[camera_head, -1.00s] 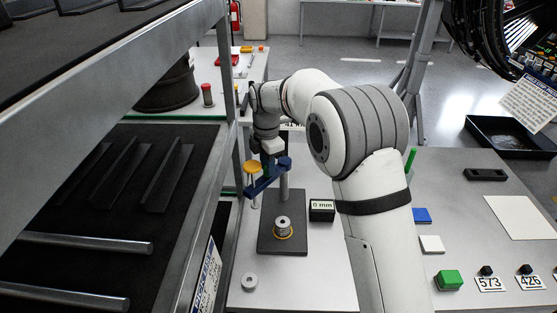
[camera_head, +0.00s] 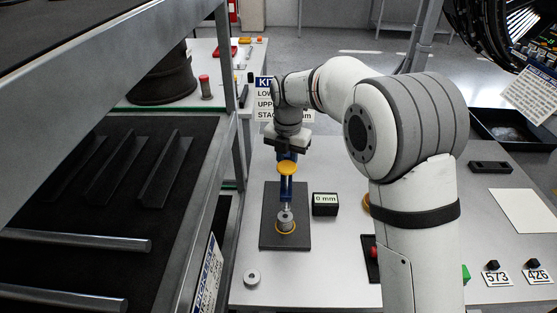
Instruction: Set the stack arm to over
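The stack arm is a blue bar (camera_head: 287,187) with a yellow round knob (camera_head: 288,168) on top, on a dark base plate (camera_head: 270,238). It now points toward the camera, its end above a small grey metal stack (camera_head: 286,220) with a yellow ring at its foot. A thin rod shows between the bar and the stack; I cannot tell whether it touches. My gripper (camera_head: 288,151) points down right behind the knob, at the bar. Its fingertips are too small and partly hidden to tell open from shut. A black readout (camera_head: 325,204) beside the plate shows 0 mm.
A loose grey ring (camera_head: 252,277) lies on the bench left of the front of the plate. A metal shelf rack (camera_head: 222,130) stands close on the left. A sign (camera_head: 264,98) stands behind my gripper. My arm covers the bench to the right.

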